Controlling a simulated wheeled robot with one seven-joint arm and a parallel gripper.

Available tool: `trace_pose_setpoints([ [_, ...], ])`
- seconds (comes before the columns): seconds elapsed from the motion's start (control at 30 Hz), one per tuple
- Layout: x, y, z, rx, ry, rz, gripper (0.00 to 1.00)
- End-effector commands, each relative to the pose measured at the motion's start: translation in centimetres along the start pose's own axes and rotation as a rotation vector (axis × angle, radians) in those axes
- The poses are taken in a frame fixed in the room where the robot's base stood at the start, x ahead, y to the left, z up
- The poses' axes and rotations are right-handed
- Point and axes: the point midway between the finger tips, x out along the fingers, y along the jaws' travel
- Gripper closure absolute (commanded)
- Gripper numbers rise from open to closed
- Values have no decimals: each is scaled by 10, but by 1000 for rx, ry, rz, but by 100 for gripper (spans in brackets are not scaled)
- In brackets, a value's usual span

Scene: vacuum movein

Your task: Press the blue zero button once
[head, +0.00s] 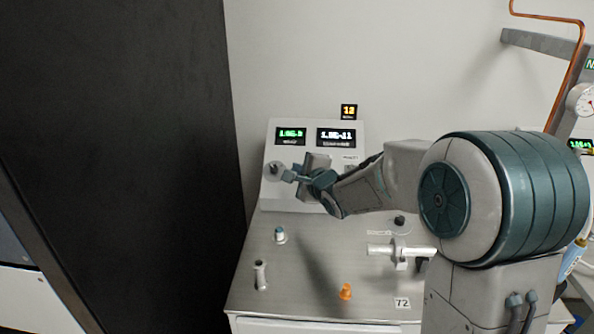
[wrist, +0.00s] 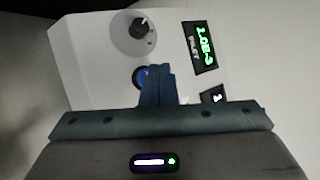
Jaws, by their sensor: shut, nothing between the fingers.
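The blue zero button (wrist: 140,76) shows in the wrist view as a blue disc in a dark ring on the sloped white face of the console (wrist: 90,60). My gripper (wrist: 158,70) is shut and empty. Its fingertips overlap the right side of the button in this view; I cannot tell whether they touch it. In the head view my gripper (head: 288,176) is in front of the left part of the console (head: 272,203), near the dark knob (head: 274,168). I cannot make out the button in the head view.
Two displays (head: 291,136) sit above the knob. A tall dark panel (head: 130,150) rises on the left.

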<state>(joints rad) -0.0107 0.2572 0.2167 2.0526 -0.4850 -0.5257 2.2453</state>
Motion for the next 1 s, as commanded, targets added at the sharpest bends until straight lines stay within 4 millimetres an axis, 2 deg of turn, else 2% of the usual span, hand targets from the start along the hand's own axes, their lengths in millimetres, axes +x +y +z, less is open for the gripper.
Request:
trace_pose_setpoints([
  [0.27,-1,-1,1,0,0,0,100],
  [0.73,-31,-26,23,-1,0,-1,100],
  [1.0,-35,-25,25,0,0,-1,100],
])
